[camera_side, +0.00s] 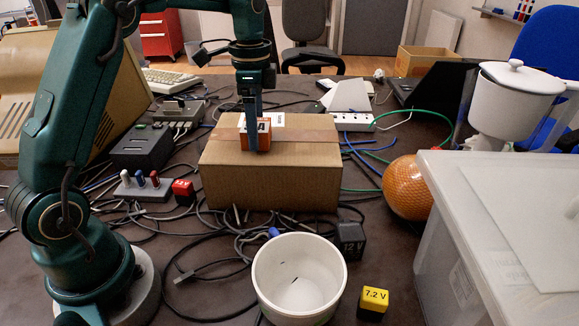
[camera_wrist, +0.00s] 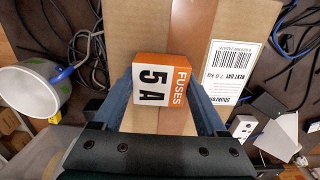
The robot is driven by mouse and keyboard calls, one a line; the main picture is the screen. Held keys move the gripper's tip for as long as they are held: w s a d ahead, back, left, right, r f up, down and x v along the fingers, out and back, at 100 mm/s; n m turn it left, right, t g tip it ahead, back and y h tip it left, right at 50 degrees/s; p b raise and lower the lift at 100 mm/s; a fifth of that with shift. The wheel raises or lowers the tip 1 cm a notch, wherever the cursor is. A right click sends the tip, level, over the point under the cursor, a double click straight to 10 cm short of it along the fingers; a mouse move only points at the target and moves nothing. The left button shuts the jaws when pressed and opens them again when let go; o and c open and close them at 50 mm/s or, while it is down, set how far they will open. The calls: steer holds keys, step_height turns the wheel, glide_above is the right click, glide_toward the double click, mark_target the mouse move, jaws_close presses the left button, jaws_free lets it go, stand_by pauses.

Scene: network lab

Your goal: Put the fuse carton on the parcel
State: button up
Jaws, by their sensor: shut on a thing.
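The fuse carton (camera_wrist: 160,80) is a small orange and white box marked "FUSES 5 A". It also shows in the side view (camera_side: 262,134), partly hidden behind a finger of my gripper. The parcel (camera_side: 270,180) is a large brown cardboard box with a tape strip and a white label on top; it fills the middle of the wrist view (camera_wrist: 200,30). My gripper (camera_side: 253,135) points down over the parcel's top and is shut on the fuse carton. The carton appears at or just above the parcel's top; I cannot tell whether it touches.
A white pot (camera_side: 300,280) stands in front of the parcel. Black (camera_side: 350,241), yellow (camera_side: 373,303) and red (camera_side: 183,192) blocks stand nearby. An orange ball (camera_side: 406,188) and a clear bin (camera_side: 500,230) are at the right. Cables cover much of the table.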

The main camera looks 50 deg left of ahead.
steer(key=o, duration=1.4)
